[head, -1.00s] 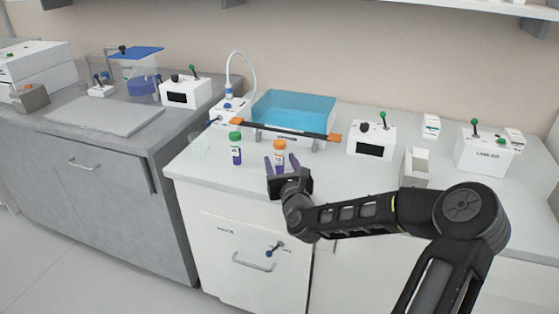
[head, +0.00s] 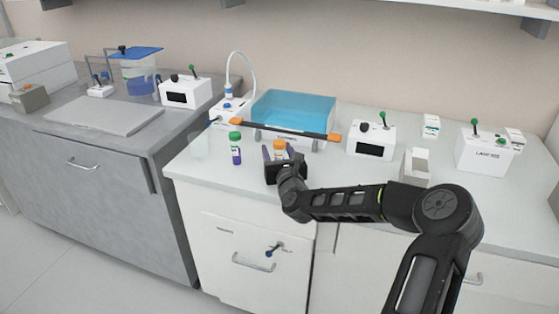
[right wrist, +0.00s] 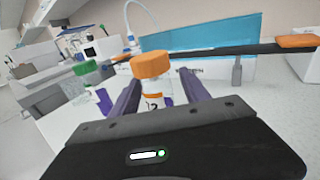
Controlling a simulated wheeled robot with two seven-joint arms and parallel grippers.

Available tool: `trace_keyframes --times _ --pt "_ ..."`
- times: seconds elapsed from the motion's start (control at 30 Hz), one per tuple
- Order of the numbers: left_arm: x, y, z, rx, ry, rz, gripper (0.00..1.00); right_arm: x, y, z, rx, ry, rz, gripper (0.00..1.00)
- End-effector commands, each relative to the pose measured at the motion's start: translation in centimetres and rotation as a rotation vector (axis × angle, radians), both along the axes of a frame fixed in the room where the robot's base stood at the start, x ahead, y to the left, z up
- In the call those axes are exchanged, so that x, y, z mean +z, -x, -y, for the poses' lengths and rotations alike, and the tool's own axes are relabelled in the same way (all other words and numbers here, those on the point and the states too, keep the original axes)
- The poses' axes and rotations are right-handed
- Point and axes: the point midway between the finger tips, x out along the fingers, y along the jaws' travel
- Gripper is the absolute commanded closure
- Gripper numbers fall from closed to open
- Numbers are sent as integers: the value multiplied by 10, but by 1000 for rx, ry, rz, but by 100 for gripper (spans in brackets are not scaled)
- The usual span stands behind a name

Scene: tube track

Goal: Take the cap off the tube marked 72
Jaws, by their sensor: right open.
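The tube with an orange cap (head: 279,146) stands upright on the white bench; in the right wrist view its orange cap (right wrist: 151,65) is on. Its label (right wrist: 153,101) shows a "2", with the rest hidden. My right gripper (head: 278,154) is open, with one finger on each side of this tube; the wrist view shows the two fingers (right wrist: 157,92) apart around it. I cannot tell whether they touch it. A green-capped tube (head: 236,149) stands upright to the left; it also shows in the wrist view (right wrist: 88,70). My left gripper is not in view.
A blue-lidded box (head: 292,110) with a black bar (head: 285,129) across its front stands close behind the tubes. A white device (head: 371,139) and an open white box (head: 415,167) stand to the right. The bench front between them is clear.

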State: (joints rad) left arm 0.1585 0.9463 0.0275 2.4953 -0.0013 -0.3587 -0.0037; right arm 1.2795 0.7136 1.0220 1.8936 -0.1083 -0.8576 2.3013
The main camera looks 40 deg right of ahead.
Motion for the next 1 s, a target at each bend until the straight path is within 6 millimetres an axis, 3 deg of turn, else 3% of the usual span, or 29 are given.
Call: trace_keyframes --times 0.47,1.0 --pt "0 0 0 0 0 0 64 0 0 0 0 0 0 47" --pt "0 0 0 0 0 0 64 0 0 0 0 0 0 91"
